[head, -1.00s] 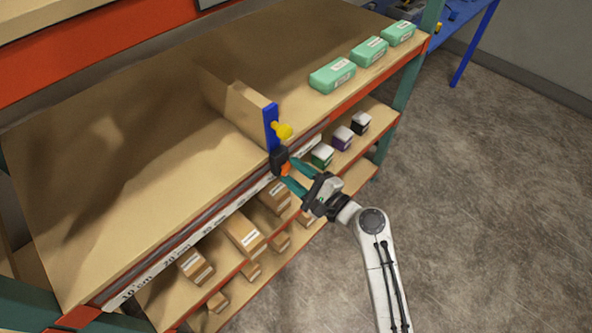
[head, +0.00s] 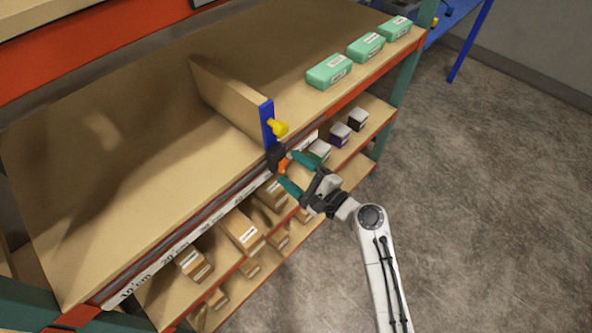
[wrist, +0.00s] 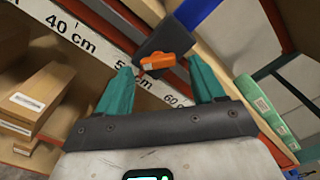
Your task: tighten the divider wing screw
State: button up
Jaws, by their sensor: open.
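The divider (head: 228,97) is a wooden board standing upright on the top shelf, with a blue end post (head: 267,121) at the shelf's front edge. A yellow knob (head: 279,128) sits on the post. Below it is a black clamp block (head: 275,157) with an orange wing screw (head: 284,164). In the wrist view the orange wing screw (wrist: 158,62) lies ahead, between the fingertips, in front of the black block (wrist: 165,45). My gripper (head: 291,171) is open, its teal fingers apart on either side of the screw's line. In the wrist view the gripper (wrist: 162,80) appears empty.
A ruler strip (head: 190,243) with centimetre marks runs along the shelf's front edge. Green boxes (head: 328,71) stand on the top shelf at right. Brown cartons (head: 242,234) and small boxes (head: 339,134) fill the lower shelf. Open floor (head: 480,200) lies to the right.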

jog(key=b+v, duration=0.2)
jog(key=v, duration=0.8)
jog(key=shift+s+d, duration=0.3)
